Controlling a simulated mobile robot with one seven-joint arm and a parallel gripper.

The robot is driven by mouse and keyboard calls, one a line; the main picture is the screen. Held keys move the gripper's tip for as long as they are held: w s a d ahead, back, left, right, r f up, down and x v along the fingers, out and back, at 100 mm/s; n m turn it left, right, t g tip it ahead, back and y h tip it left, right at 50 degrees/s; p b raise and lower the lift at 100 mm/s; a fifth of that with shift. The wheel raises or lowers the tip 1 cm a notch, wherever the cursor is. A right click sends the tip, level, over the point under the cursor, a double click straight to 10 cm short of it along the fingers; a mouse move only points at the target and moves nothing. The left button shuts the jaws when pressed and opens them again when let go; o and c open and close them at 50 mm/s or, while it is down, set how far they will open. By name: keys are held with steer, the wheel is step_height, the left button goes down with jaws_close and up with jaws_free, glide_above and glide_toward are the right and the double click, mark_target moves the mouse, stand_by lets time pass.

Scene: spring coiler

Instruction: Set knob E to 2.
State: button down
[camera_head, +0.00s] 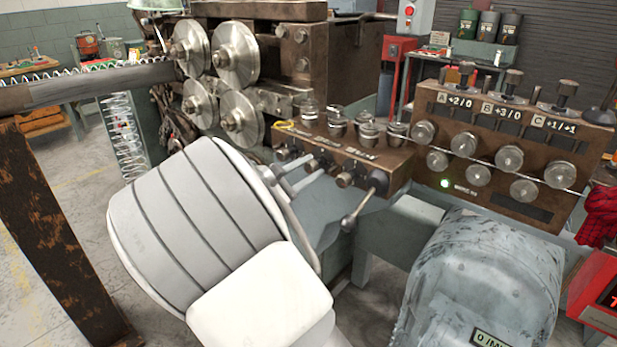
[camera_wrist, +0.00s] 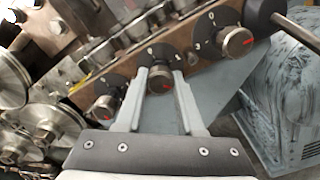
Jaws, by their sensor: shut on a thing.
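Three dark knobs with red pointer marks sit in a row on the slanted front of a brown control box (camera_head: 395,165). In the wrist view they are the left knob (camera_wrist: 103,109), the middle knob (camera_wrist: 160,84) and the right knob (camera_wrist: 236,43). Each has a black dial plate with small white marks; I cannot read which knob is E. My gripper (camera_wrist: 160,74) has one finger on each side of the middle knob and is shut on it. In the head view my gripper (camera_head: 315,165) reaches the same row from the lower left.
Large steel rollers (camera_head: 235,53) stand behind to the left. A second panel (camera_head: 500,140) with several round knobs is at the right. A grey motor housing (camera_head: 485,275) stands below it.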

steer(key=m+b, duration=0.6)
steer(key=shift+f, duration=0.25)
steer(key=shift+r+m+b, duration=0.2)
steer(key=shift+m+b, duration=1)
steer(key=shift+b, duration=0.2)
steer(key=shift+r, duration=0.1)
steer(key=c, duration=0.8)
jaws_free()
steer(key=p+v, duration=0.3)
steer(key=v, duration=1.4)
steer(key=shift+s+a, duration=0.2)
steer(key=shift+a, duration=0.05)
